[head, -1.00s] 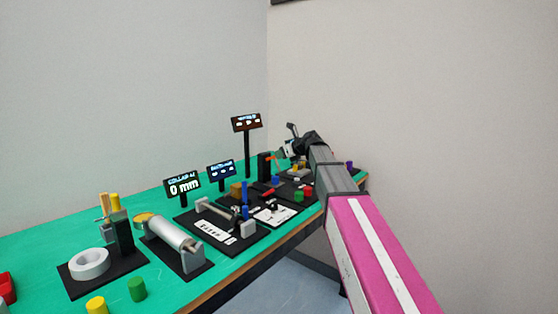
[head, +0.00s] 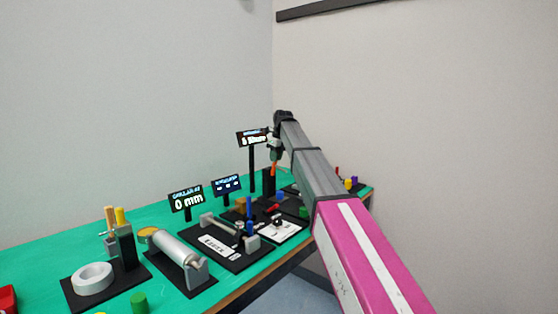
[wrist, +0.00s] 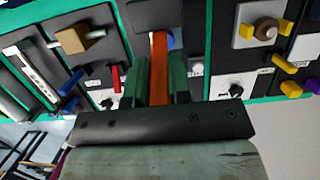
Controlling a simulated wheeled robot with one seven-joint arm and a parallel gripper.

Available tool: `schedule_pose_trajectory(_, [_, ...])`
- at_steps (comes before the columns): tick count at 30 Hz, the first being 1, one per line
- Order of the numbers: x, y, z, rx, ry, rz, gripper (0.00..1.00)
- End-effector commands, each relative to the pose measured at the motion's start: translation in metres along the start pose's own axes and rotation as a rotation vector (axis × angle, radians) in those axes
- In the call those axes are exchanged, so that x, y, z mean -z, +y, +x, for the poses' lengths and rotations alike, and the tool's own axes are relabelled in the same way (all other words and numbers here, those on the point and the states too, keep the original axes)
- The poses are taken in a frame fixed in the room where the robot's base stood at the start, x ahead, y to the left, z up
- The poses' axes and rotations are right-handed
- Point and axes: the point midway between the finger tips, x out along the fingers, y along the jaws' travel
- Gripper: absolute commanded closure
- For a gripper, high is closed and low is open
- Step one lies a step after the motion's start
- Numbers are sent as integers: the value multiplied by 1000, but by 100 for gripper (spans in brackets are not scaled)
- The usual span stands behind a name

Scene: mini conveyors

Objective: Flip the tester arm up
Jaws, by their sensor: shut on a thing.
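The tester arm (head: 274,168) is an orange bar; in the head view it stands steeply upright above the black tester post (head: 268,183). My gripper (head: 275,153) is shut on its upper part, with the bar coming out below the fingers. In the wrist view, the orange bar (wrist: 158,68) lies between the two green fingers (wrist: 158,85), which close on it from both sides. Its far end meets the dark tester body (wrist: 155,14). The pivot is not clear.
A tall sign (head: 253,138) stands just left of the tester. Two lower displays, a roller unit (head: 176,248) and a white ring (head: 93,278) are further left on the green table (head: 55,237). Small coloured blocks (head: 351,182) lie to the right.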

Motion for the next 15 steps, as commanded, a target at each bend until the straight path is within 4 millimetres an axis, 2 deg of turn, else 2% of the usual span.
schedule_pose_trajectory(4, [-8,-2,1,1,64,0,100])
schedule_pose_trajectory(15, [-12,0,2,1,126,0,100])
